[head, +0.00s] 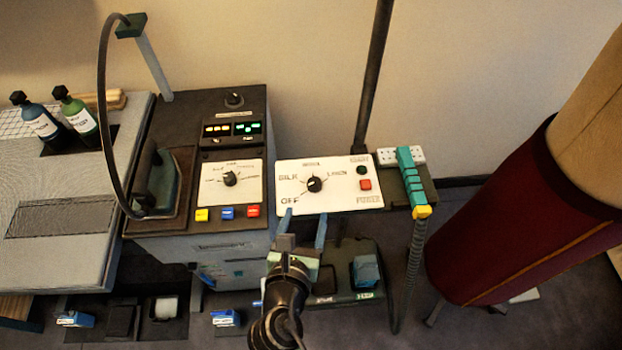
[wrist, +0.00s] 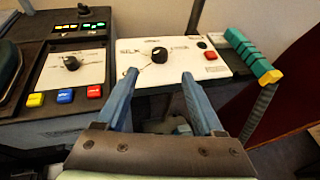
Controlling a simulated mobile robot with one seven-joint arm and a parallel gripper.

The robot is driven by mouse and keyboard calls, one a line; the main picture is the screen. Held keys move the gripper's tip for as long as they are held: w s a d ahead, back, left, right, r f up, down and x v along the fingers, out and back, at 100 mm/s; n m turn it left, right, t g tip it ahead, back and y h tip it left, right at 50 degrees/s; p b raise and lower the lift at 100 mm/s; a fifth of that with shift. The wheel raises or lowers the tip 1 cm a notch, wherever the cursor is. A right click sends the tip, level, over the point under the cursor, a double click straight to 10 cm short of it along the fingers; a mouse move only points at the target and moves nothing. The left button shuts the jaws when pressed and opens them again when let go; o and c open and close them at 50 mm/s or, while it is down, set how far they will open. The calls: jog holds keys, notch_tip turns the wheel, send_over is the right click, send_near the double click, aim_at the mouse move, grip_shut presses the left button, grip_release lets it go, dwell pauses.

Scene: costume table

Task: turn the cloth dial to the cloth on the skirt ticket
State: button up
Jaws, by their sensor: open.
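I cannot make out a skirt ticket.
A red button (head: 365,185) sits right of the knob, and a teal handle (head: 410,178) stands at the panel's right end. The iron (head: 159,184), coloured buttons (head: 228,212) and bottles (head: 80,119) are left. A maroon skirt form (head: 535,220) stands right.

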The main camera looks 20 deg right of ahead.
aim_at(314, 184)
jog(key=x, duration=1.1)
jog(key=shift+w+d, duration=0.1)
jog(key=shift+w, duration=0.15)
jog(key=shift+c, duration=0.2)
grip_shut()
